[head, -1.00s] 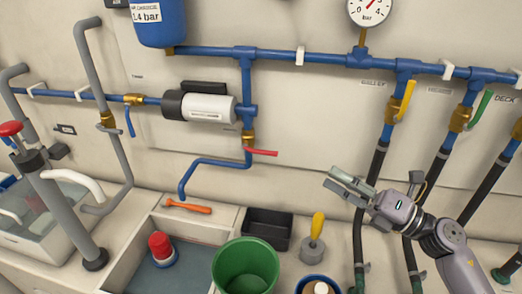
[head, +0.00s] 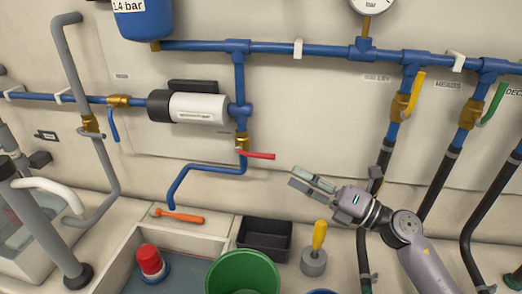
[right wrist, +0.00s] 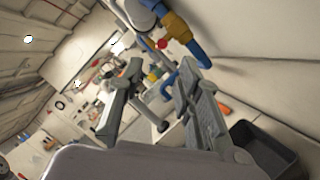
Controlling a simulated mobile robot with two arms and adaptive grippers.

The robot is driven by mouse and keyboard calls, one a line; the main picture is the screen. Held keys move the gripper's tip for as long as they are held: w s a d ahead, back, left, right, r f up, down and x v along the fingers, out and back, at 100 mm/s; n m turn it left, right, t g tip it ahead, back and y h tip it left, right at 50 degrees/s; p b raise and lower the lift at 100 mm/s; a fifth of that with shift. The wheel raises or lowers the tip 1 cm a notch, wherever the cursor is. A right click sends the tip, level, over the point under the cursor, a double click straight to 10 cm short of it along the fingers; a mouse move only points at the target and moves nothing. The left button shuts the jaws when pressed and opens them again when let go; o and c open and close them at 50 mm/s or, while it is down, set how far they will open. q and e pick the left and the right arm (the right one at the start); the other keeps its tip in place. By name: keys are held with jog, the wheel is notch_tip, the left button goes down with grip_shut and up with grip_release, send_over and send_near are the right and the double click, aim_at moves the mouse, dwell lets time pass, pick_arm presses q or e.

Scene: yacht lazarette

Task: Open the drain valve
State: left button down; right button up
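A brass valve (head: 242,141) with a red lever (head: 258,156) sits on the blue pipe below the white pump, where the pipe bends down and left. The lever points right, across the vertical pipe. In the right wrist view the lever (right wrist: 162,43) shows as a small red end beside the brass body (right wrist: 180,30). My right gripper (head: 308,182) is open and empty, to the right of and below the lever, apart from it. Its two fingers (right wrist: 163,75) stand apart in the right wrist view. My left gripper is not in view.
Below are a black tray (head: 265,238), a green bucket (head: 243,272) and a yellow-handled tool (head: 316,250). An orange tool (head: 178,216) lies on the ledge. Yellow (head: 417,90) and green (head: 493,104) levers are on the right. The wall in front of the gripper is clear.

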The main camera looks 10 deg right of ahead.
aim_at(261, 156)
jog(key=p+x, duration=0.2)
jog(key=x, duration=0.8)
jog(key=shift+w+a+r+p, duration=0.1)
jog(key=shift+w+a+p, duration=0.2)
jog(key=shift+p, duration=0.1)
jog(key=shift+c, duration=0.4)
grip_shut()
